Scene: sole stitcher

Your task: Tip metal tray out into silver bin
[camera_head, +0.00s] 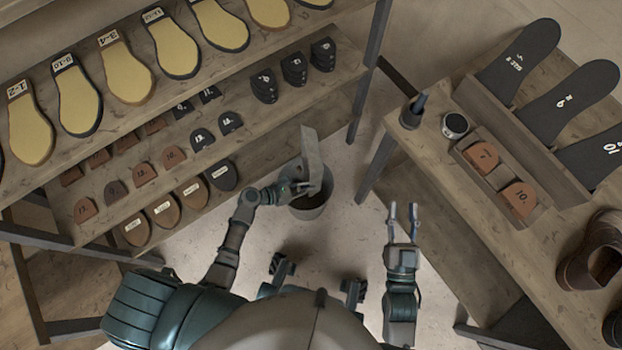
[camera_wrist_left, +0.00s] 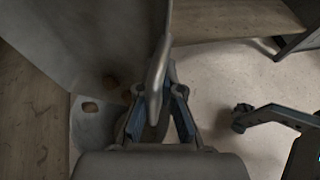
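The metal tray (camera_head: 313,158) is a grey flat piece, tilted steeply on edge above the silver bin (camera_head: 311,210). The bin stands on the floor between the shelf and the right table; its inside is mostly hidden. My left gripper (camera_head: 302,187) is over the bin's rim. In the left wrist view, my left gripper (camera_wrist_left: 157,100) is shut on the rim of the tray (camera_wrist_left: 90,35), which fills the upper left. Small brown spots show near the tray's lower part; I cannot tell what they are. My right gripper (camera_head: 402,212) is open and empty, right of the bin.
A tiered wooden shelf (camera_head: 290,50) with several soles and heel pieces stands at left and behind. A wooden table (camera_head: 450,170) at right holds black soles, a divided box (camera_head: 500,180) with brown heels, a round tin (camera_head: 455,125) and a brown shoe (camera_head: 590,255). Floor between is clear.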

